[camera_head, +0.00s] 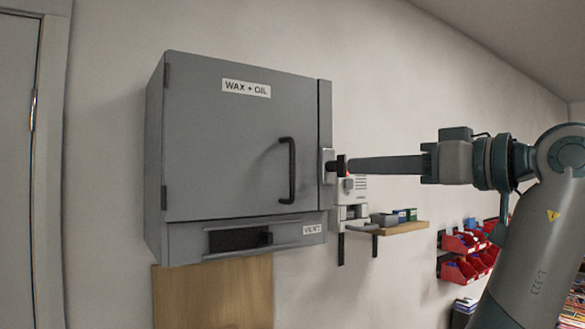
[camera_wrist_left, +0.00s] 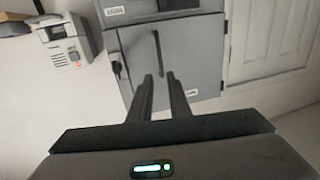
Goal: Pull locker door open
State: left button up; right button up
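The grey locker (camera_head: 155,190) hangs on the wall, its door (camera_head: 225,145) labelled "WAX + OIL" and flush with the frame. A black vertical bar handle (camera_head: 288,170) is on the door's right side. A latch with a black knob (camera_head: 335,165) sits on the frame right of it. My left gripper (camera_head: 352,165) points at the knob in the head view; I cannot tell if it touches. In the left wrist view the locker is upside down. There the gripper (camera_wrist_left: 160,76) has a gap between its fingers, nothing in it, and the handle (camera_wrist_left: 157,50) beyond the tips. My right gripper is not in view.
A white and grey wall device (camera_head: 352,192) and a wooden shelf (camera_head: 405,228) with small boxes are right of the locker. Red bins (camera_head: 460,243) hang further right. A wooden panel (camera_head: 212,295) is below. A room door (camera_head: 18,150) is at far left.

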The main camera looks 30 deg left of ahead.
aim_at(294, 168)
pick_arm(q)
jog(key=w+a+p, duration=0.1)
jog(key=a+p, duration=0.2)
jog(key=a, duration=0.2)
jog(key=w+a+p, duration=0.1)
jog(key=a+p, duration=0.1)
jog(key=a, duration=0.4)
jog(key=w+a+p, duration=0.1)
jog(key=a+p, duration=0.2)
jog(key=a, duration=0.2)
jog(key=shift+w+a+p, duration=0.15)
jog(key=shift+a+p, duration=0.15)
jog(key=shift+a, duration=0.1)
grip_shut()
